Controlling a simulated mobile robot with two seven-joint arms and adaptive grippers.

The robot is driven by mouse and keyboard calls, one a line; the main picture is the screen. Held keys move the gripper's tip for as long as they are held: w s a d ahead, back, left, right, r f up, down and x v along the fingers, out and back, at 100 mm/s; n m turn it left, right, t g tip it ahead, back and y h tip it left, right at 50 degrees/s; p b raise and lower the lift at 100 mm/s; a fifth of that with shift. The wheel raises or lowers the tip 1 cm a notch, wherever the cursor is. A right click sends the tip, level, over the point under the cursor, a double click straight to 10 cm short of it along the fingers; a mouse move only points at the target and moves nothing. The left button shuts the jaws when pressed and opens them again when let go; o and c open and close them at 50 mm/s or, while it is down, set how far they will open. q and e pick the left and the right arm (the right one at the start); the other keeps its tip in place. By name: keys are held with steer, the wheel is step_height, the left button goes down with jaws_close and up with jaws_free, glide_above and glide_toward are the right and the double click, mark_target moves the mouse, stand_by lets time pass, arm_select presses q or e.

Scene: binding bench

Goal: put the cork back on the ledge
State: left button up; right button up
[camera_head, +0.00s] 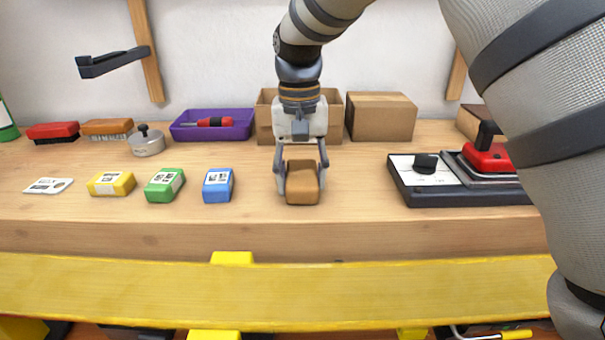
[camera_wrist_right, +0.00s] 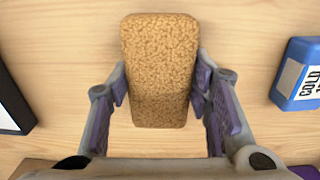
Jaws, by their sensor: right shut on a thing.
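The cork (camera_head: 302,186) is a brown, grainy block near the front of the wooden bench, right of the blue block. My right gripper (camera_head: 302,178) points down over it, with one finger on each side, shut on it. In the right wrist view the speckled cork (camera_wrist_right: 160,70) lies between the purple finger pads, its far end sticking out past them. I cannot tell whether its underside touches the bench. A long yellow ledge-like beam (camera_head: 120,290) runs along the bench's front, lower than its top. My left gripper is not in view.
Blue (camera_head: 218,185), green (camera_head: 165,184) and yellow (camera_head: 111,183) blocks and a white card (camera_head: 48,186) stand left. A dark press-like device (camera_head: 440,197) is right. Cardboard boxes (camera_head: 381,117) and a purple tray (camera_head: 245,131) stand behind. A dark bracket (camera_head: 110,62) hangs upper left.

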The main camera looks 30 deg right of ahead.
mark_target(298, 170)
steer(key=shift+w+f, duration=0.15)
steer(key=shift+w, duration=0.15)
steer(key=o, duration=1)
steer(key=shift+w, duration=0.1)
steer(key=shift+o, duration=1)
step_height(298, 170, up, 12)
steer(key=shift+a, duration=0.15)
